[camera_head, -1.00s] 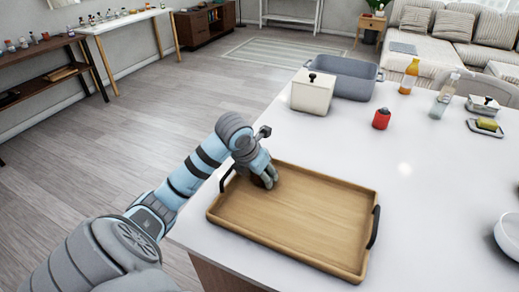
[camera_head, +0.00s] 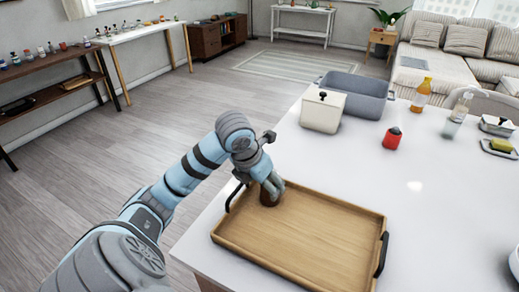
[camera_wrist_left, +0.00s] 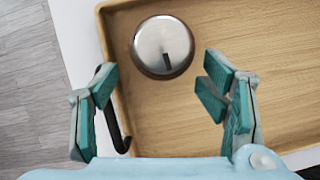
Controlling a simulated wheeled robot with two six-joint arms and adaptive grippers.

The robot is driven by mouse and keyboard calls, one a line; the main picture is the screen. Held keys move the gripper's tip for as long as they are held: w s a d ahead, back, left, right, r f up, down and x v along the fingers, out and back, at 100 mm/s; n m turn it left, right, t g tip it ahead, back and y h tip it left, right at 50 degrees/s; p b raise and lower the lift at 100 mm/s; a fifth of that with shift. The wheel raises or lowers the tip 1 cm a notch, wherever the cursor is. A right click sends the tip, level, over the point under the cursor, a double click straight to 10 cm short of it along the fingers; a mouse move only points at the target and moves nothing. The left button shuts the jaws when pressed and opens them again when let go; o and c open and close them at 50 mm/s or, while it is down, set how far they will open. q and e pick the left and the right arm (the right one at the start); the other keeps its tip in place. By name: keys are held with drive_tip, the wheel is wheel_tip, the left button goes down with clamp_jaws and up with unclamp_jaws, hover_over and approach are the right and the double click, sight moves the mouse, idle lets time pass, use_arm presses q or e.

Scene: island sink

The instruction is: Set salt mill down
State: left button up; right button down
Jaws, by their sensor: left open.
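The salt mill (camera_head: 268,197), brown with a round silver top, stands in the far left corner of the wooden tray (camera_head: 312,228). In the left wrist view the mill's silver top (camera_wrist_left: 163,45) shows from above, with a dark mark on it. My left gripper (camera_head: 272,186) is at the mill, partly covering it in the head view. In the left wrist view its teal-padded fingers (camera_wrist_left: 160,90) are spread wide, one to each side of the mill's line, with a gap to it. My right gripper is not in view.
The tray has black handles (camera_head: 382,254) and is otherwise empty. Behind it on the white island stand a cream canister (camera_head: 322,111), a grey basin (camera_head: 362,96), a red container (camera_head: 392,138) and bottles (camera_head: 421,95).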

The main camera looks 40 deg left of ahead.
use_arm(q)
drive_tip(key=v, duration=0.6)
drive_tip(key=shift+p, duration=0.45)
drive_tip(key=shift+d, duration=0.1)
drive_tip(key=shift+r, duration=0.1)
